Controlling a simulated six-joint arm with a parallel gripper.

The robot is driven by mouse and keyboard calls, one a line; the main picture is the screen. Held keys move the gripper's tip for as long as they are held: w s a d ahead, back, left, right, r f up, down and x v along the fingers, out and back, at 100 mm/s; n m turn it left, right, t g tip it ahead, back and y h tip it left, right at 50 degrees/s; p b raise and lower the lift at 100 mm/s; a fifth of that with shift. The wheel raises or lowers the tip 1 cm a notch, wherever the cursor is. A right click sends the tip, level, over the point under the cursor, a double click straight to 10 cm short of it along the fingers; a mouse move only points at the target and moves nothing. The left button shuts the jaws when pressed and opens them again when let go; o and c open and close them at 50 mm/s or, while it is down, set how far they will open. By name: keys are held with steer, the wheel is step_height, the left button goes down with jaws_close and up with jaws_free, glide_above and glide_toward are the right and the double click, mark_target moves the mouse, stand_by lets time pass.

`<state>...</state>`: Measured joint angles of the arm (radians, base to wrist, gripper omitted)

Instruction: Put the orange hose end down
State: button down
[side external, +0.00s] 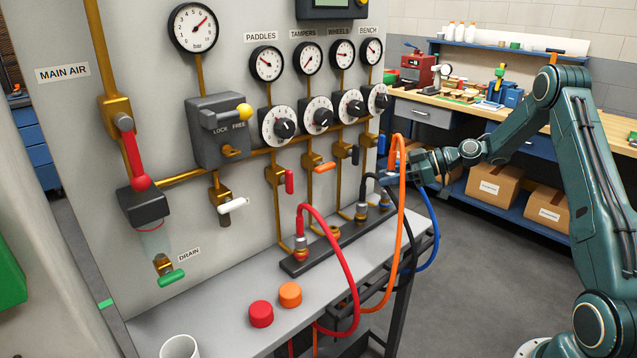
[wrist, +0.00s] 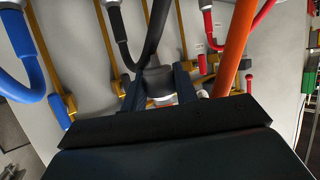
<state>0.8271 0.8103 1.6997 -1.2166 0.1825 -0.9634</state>
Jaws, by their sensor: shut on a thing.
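My gripper (side external: 420,162) is in front of the panel, above the right end of the bench. It is shut on the end of the orange hose (side external: 401,200), which arches over beside the fingers and then hangs down past the bench's front edge. In the wrist view my fingers (wrist: 158,92) close around a dark coupling (wrist: 157,77) with a pale ring, held clear of the bench. The orange hose (wrist: 237,45) passes to its right there. My gripper body hides the join between coupling and hose.
A dark manifold (side external: 291,267) on the grey bench (side external: 215,322) carries red, black and blue hoses and a bare brass fitting (side external: 330,233). Orange (side external: 290,294) and red (side external: 261,314) caps and a white cup (side external: 180,347) are nearer. The bench front is partly clear.

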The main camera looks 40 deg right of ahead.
glide_above(383, 242)
step_height(383, 242, down, 13)
steer(key=shift+f, duration=0.2)
steer(key=shift+f, duration=0.1)
steer(key=shift+f, duration=1.8)
steer(key=shift+f, duration=0.45)
steer(key=c, duration=1.1)
jaws_free()
steer(key=shift+r, duration=0.1)
steer(key=shift+r, duration=0.35)
steer(key=v, duration=1.2)
steer(key=shift+w+r, duration=0.1)
steer(key=shift+r, duration=0.05)
